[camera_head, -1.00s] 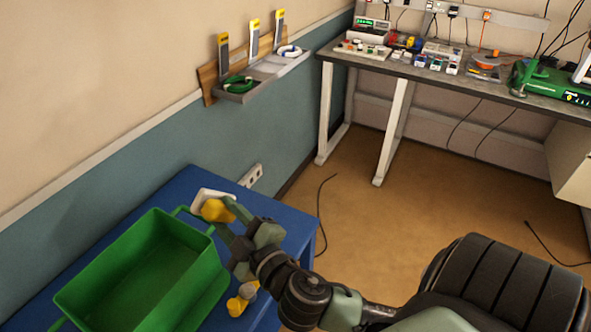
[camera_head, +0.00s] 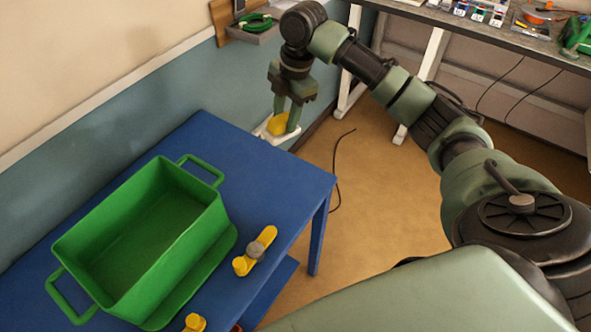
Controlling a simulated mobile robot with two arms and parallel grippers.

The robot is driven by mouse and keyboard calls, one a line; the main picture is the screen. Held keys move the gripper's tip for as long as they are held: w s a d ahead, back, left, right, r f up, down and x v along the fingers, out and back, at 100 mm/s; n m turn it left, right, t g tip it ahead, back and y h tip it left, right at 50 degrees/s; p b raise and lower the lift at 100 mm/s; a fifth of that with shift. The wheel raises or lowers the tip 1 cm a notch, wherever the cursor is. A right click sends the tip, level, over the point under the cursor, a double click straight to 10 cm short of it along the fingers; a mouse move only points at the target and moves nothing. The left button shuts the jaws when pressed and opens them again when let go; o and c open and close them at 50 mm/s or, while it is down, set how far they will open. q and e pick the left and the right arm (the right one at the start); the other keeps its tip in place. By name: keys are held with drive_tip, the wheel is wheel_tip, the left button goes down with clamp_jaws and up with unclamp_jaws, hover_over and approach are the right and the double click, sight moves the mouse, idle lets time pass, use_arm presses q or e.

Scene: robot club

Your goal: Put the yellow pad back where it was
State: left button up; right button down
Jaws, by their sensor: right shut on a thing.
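The yellow pad (camera_head: 278,124) is between the fingers of my right gripper (camera_head: 287,122), which points down and is shut on it. It shows near the wall, beyond the back right edge of the blue table (camera_head: 265,190). A white piece (camera_head: 266,134) shows right behind or under the pad; I cannot tell whether they touch. The gripper fingers hide part of the pad. My left gripper is not in view.
An empty green crate (camera_head: 150,225) with two handles stands on the blue table. Yellow pieces (camera_head: 240,265) lie at its right, and another (camera_head: 195,322) is at the bottom edge. A small wall shelf (camera_head: 255,36) and a workbench (camera_head: 480,35) are behind my arm.

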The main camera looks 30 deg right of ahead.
drive_tip(key=s+d+r+n+g+h, duration=0.1)
drive_tip(key=s+r+n, duration=0.2)
drive_tip(key=r, duration=0.3)
drive_tip(key=shift+h, duration=0.3)
wheel_tip(320, 180, down, 20)
drive_tip(key=shift+s+d+p, duration=0.1)
drive_tip(key=shift+s+p, duration=0.05)
drive_tip(key=shift+p, duration=0.5)
drive_tip(key=c, duration=0.9)
unclamp_jaws()
drive_tip(key=shift+c, duration=0.2)
wheel_tip(320, 180, up, 12)
drive_tip(key=b, duration=0.1)
drive_tip(key=shift+b, duration=0.3)
